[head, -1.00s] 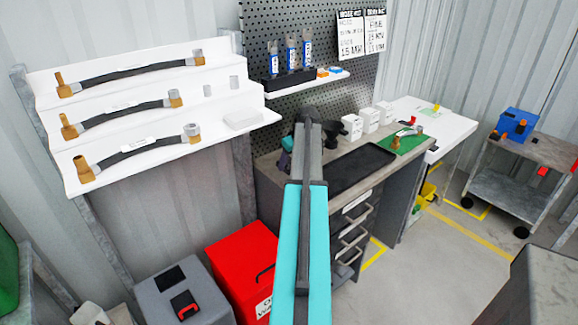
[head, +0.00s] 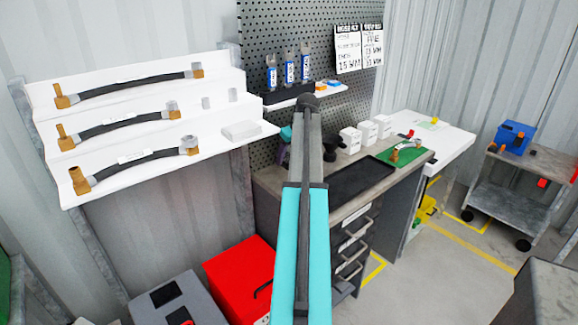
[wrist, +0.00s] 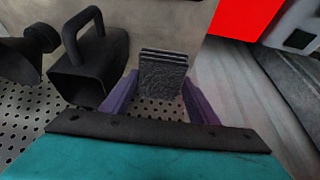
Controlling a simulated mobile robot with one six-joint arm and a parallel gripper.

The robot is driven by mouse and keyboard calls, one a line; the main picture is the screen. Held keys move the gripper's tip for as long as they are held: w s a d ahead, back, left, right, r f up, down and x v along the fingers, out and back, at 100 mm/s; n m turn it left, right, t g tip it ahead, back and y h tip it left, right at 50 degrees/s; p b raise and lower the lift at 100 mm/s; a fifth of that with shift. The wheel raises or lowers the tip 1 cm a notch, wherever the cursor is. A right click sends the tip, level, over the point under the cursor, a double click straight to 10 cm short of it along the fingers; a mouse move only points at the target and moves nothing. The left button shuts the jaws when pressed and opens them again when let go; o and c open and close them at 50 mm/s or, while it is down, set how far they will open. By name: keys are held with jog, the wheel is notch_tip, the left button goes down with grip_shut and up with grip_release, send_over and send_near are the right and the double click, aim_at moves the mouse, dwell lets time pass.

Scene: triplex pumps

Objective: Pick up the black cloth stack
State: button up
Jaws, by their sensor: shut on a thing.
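The black cloth stack (wrist: 163,76) shows in the wrist view as a small square pile of dark grey-black layers with a textured face. It sits between the purple fingers of my gripper (wrist: 161,92), which are shut on it from both sides. Behind it is the grey worktop (wrist: 185,18), with the perforated board below in the picture. Whether the stack touches the worktop, I cannot tell. In the head view my arm hides the gripper and the stack.
A black box with a handle (wrist: 92,62) is close left of the stack, with another dark round object (wrist: 30,55) beyond it. The bench holds a black tray (head: 362,176), white boxes (head: 366,132) and a green mat (head: 412,156). A white stepped shelf (head: 225,155) stands left.

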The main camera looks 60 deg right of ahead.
jog(key=shift+r, duration=0.7)
